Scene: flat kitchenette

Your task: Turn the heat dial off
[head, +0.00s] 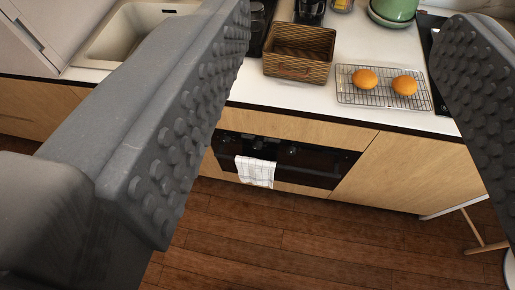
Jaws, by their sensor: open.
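My gripper (345,75) is open and empty, its two dark studded fingers wide apart in the foreground. Between them, farther off and lower, is a black oven front (315,163) set in the wooden cabinets under the counter. Small dark dials (290,150) seem to sit along the upper part of the oven front; they are too small and dark to tell which is the heat dial or how it is turned. The gripper touches nothing. The left finger covers the left end of the oven front.
A checked towel (255,171) hangs on the oven front. A sink (125,33) is at left. The wooden floor (300,230) before the oven is clear.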

